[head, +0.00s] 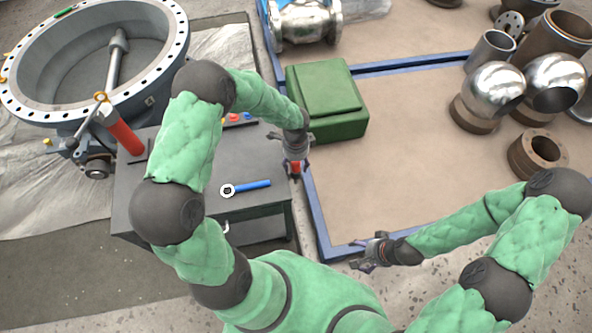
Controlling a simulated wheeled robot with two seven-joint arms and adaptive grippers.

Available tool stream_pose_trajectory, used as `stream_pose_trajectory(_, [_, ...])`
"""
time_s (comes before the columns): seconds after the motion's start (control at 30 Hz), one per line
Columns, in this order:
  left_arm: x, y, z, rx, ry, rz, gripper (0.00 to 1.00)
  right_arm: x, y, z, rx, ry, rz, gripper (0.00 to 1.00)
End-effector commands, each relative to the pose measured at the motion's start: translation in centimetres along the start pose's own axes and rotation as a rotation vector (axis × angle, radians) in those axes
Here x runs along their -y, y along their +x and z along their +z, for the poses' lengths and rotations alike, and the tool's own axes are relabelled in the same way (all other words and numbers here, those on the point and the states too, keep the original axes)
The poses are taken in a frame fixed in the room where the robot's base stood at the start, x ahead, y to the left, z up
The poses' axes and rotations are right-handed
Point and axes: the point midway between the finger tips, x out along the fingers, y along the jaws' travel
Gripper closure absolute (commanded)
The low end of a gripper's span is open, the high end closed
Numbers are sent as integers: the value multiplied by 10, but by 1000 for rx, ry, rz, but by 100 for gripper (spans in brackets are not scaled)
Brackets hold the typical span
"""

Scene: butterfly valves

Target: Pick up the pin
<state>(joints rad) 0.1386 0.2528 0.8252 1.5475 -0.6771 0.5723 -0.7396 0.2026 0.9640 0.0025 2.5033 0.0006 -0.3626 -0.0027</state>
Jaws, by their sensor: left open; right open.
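I cannot tell for certain which thing is the pin. A small red piece (295,167) shows between the fingertips of my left gripper (294,168), at the right edge of the dark workbench (160,205). The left gripper is open and points down; whether it touches the red piece is unclear. Small coloured pieces, including a red one (234,117), stand at the back of the bench, partly behind my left arm. My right gripper (366,262) is open and empty, pointing left near the front of the blue-framed area.
A blue-handled ring tool (250,187) lies on the bench. A large butterfly valve (20,100) is at the back left. Metal fittings (495,88) stand at the right.

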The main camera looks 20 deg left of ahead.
Motion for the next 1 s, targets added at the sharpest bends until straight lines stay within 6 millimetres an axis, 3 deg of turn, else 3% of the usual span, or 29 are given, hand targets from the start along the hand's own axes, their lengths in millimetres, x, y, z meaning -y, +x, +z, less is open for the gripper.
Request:
stream_pose_trajectory(0.07, [0,-1,0,0,0,0,46,0,-1,0,0,0,0,17])
stream_pose_trajectory(0.2, [0,-1,0,0,0,0,86,0,-1,0,0,0,0,17])
stream_pose_trajectory(0.27, [0,-1,0,0,0,0,100,0,0,0,0,0,0,17])
stream_pose_trajectory(0.67, [0,-7,0,0,0,-1,100,1,-3,0,0,0,0,17])
stream_pose_trajectory(0.87, [2,-42,0,-1,1,-5,100,6,-17,1,0,0,0,17])
stream_pose_trajectory(1.0, [2,-78,0,-2,0,-5,100,11,-31,1,0,0,0,17])
